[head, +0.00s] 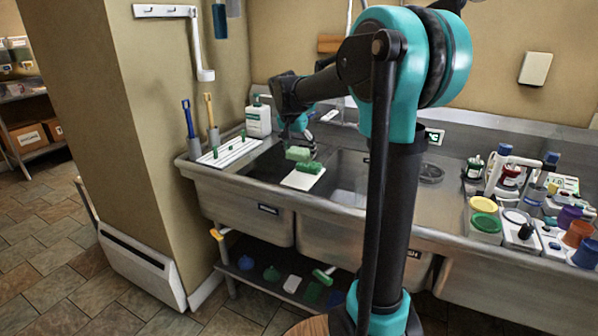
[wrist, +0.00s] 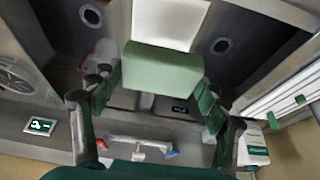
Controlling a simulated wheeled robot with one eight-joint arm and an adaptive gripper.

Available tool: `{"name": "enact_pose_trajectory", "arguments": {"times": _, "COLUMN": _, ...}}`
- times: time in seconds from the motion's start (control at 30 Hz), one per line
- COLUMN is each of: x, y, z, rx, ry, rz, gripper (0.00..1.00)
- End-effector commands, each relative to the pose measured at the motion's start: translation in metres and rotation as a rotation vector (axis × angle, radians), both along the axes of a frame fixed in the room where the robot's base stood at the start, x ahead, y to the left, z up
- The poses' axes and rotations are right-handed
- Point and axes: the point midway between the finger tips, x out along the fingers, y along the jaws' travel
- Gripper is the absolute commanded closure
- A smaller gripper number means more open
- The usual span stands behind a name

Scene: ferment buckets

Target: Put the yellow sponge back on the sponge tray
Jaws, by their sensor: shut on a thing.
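My gripper (wrist: 157,98) is shut on a pale green sponge (wrist: 160,70), with a finger on each side of it. In the head view the same pale green sponge (head: 297,153) hangs below my gripper. A white sponge tray (wrist: 170,20) lies beyond the sponge in the wrist view; in the head view it is the small white plate (head: 301,181) between the sink basins. A darker green block (head: 311,167) shows over the tray; I cannot tell if it rests there. I see no clearly yellow sponge. The sponge hides part of the tray.
A white ribbed rack (head: 228,152), brush cups (head: 214,137) and a white bottle (head: 258,121) stand left of the basins. Several jars and coloured lids (head: 485,222) crowd the right counter. The open basin (head: 349,172) lies right of the tray.

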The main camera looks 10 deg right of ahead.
Motion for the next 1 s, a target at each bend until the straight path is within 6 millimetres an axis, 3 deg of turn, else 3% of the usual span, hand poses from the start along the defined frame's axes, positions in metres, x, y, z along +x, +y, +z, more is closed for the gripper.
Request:
{"name": "enact_pose_trajectory", "arguments": {"times": 0.1, "x": 0.000, "y": 0.000, "z": -0.025, "rx": 0.000, "ry": 0.000, "rz": 0.000, "gripper": 0.52}}
{"name": "enact_pose_trajectory", "arguments": {"times": 0.2, "x": 0.001, "y": 0.000, "z": -0.038, "rx": 0.000, "ry": 0.000, "rz": 0.000, "gripper": 0.52}}
{"name": "enact_pose_trajectory", "arguments": {"times": 0.43, "x": 0.001, "y": 0.000, "z": -0.052, "rx": 0.000, "ry": 0.000, "rz": 0.000, "gripper": 0.52}}
{"name": "enact_pose_trajectory", "arguments": {"times": 0.63, "x": 0.001, "y": 0.000, "z": -0.079, "rx": 0.000, "ry": 0.000, "rz": 0.000, "gripper": 0.52}}
{"name": "enact_pose_trajectory", "arguments": {"times": 1.0, "x": 0.000, "y": 0.000, "z": -0.085, "rx": 0.000, "ry": 0.000, "rz": 0.000, "gripper": 0.52}}
